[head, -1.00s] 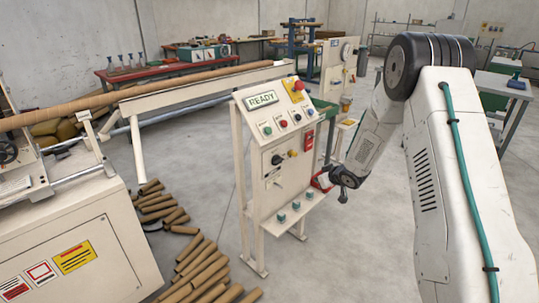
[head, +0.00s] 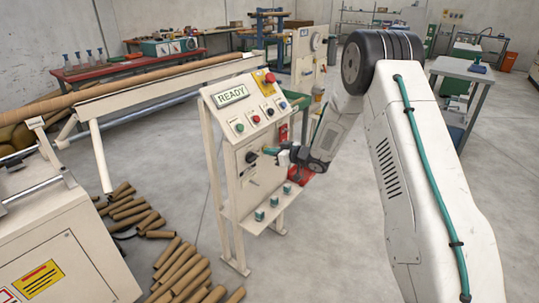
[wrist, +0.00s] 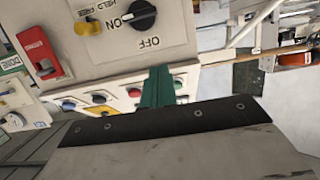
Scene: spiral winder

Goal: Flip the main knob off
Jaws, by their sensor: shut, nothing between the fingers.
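The black main knob (wrist: 140,15) sits on a pale plate at the top of the wrist view, between the labels ON and OFF. Its narrow end appears to point toward ON. In the head view the knob (head: 251,157) is on the cream control panel (head: 213,130). My gripper (wrist: 158,88) shows green fingers, closed together and empty. They lie just below the OFF label in the wrist picture, apart from the knob. In the head view my gripper (head: 268,150) is close in front of the panel, right of the knob.
A yellow knob (wrist: 87,27) and a red switch (wrist: 38,53) are beside the main knob. Coloured buttons and small knobs (head: 254,118) line the sloped top under the READY display (head: 231,95). Cardboard tubes (head: 180,268) lie on the floor at left. Floor to the right is open.

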